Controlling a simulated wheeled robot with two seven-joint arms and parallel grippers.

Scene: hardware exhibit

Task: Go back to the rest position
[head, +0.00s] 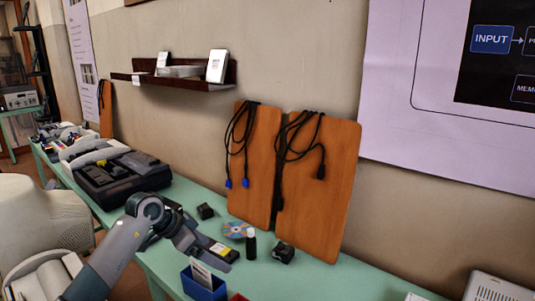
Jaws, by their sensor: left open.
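My left arm comes in from the lower left, and its left gripper (212,248) hangs above the green table (330,282). The gripper is open, and I see nothing held between its fingers. It is just above and behind a blue box (203,284) with white cards standing in it. A small yellow patch shows by the fingers; I cannot tell what it belongs to. My right gripper is not in view.
A disc (237,230), a small dark bottle (251,244) and black blocks (283,252) (206,211) stand near the gripper. Wooden boards (325,185) with hanging cables lean on the wall. A black device (120,178) stands left. A shelf (180,82) juts out above.

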